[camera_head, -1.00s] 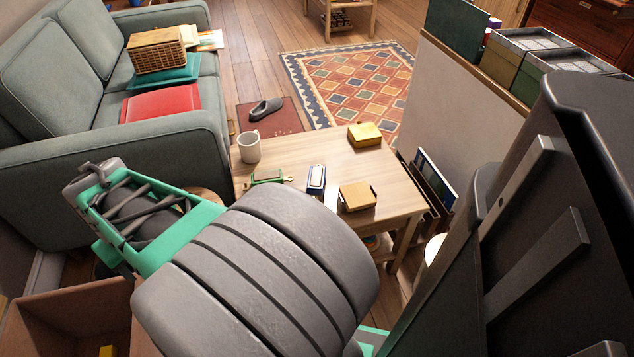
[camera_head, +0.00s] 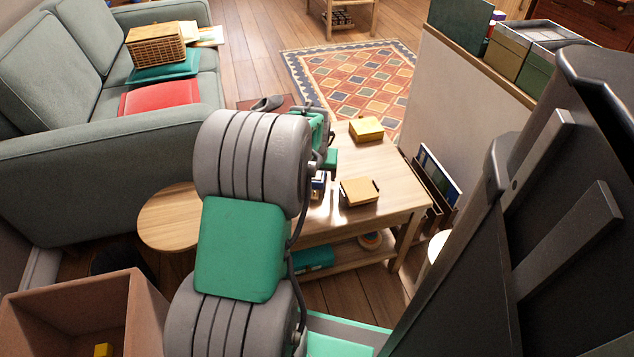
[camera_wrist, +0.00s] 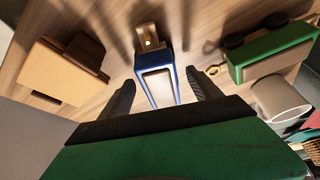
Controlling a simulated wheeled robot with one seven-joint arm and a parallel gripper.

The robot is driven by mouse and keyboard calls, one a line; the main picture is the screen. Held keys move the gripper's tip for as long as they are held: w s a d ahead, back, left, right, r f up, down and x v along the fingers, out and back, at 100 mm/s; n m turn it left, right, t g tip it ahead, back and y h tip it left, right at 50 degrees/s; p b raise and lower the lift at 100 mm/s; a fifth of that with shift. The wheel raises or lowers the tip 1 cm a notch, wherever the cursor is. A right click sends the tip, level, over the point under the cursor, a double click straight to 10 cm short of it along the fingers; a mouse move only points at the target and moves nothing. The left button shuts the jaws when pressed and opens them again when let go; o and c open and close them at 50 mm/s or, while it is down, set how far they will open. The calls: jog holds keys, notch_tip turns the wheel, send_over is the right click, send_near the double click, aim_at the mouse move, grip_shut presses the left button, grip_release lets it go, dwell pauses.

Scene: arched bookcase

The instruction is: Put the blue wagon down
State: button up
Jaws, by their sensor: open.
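The blue wagon (camera_wrist: 158,86), a small blue-framed block with a pale top, stands on the wooden table (camera_head: 385,211). In the wrist view it lies between the two fingers of my gripper (camera_wrist: 161,79), which is open, with a gap visible on each side. In the head view only part of the blue wagon (camera_head: 319,182) shows beside my arm. My fingertips are hidden there behind my own arm.
A tan box (camera_head: 359,191) and a yellow box (camera_head: 366,128) stand on the table. In the wrist view a green toy with dark wheels (camera_wrist: 270,52) and a grey mug (camera_wrist: 281,99) are at the right. A round stool (camera_head: 165,215) stands left of the table.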

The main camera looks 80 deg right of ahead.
jog(key=shift+x, duration=1.1)
jog(key=shift+r, duration=0.1)
jog(key=shift+c, duration=0.2)
grip_shut()
jog(key=shift+r, duration=0.1)
